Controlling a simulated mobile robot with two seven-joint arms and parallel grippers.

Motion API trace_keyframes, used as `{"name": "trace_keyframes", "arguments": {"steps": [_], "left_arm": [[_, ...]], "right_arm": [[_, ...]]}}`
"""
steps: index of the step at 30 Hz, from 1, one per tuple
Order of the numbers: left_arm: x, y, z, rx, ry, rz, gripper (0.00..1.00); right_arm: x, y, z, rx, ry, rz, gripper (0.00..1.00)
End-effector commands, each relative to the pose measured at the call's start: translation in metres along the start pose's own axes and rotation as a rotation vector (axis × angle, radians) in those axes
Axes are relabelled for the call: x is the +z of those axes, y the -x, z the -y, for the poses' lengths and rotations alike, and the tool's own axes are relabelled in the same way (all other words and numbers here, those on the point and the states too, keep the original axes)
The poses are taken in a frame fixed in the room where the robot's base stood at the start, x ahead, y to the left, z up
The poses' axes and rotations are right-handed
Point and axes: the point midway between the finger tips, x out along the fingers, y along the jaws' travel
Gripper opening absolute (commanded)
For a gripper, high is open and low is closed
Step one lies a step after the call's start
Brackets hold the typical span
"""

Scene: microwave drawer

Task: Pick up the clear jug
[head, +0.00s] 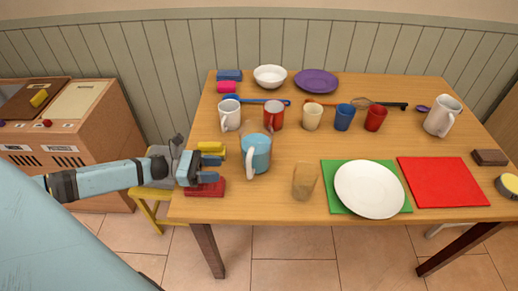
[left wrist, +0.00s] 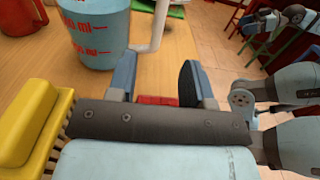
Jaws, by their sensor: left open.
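The jug (head: 257,152) stands upright near the table's left front, bluish and see-through, with a white handle towards the front. It also shows at the top of the left wrist view (left wrist: 97,30), with red ml marks and its top cut off. My left gripper (head: 216,169) is open and empty, just left of the jug and apart from it. In the left wrist view its two fingers (left wrist: 157,75) have bare table and a bit of red block between them; the jug is beyond them to the left.
A yellow brush (head: 210,147) and a red block (head: 207,190) lie close to my left gripper. A red mug (head: 274,115) and a white mug (head: 230,114) stand behind the jug. An amber glass (head: 304,181) and a white plate (head: 369,189) are to its right.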

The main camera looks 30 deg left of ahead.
Motion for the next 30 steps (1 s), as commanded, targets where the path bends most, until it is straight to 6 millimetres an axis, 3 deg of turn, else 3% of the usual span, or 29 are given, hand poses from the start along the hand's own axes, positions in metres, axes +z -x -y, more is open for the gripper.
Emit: {"name": "trace_keyframes", "arguments": {"steps": [3,9,17,25,30], "left_arm": [[0.002,-0.026,-0.001,-0.002,-0.002,0.006,0.46],[0.002,-0.060,-0.001,-0.001,-0.001,0.004,0.46],[0.001,-0.078,-0.001,-0.001,0.000,0.002,0.46],[0.001,-0.115,-0.005,0.000,0.000,0.003,0.46],[0.000,-0.123,-0.004,0.000,0.001,0.002,0.46]], "right_arm": [[0.008,0.004,0.002,-0.002,-0.004,0.017,0.91],[0.012,0.006,0.003,-0.004,-0.004,0.026,0.91],[0.006,0.004,0.002,-0.003,-0.001,0.017,0.91],[0.003,0.005,0.001,-0.003,-0.003,0.018,0.91],[0.004,0.004,0.000,-0.001,-0.004,0.019,0.91]]}}
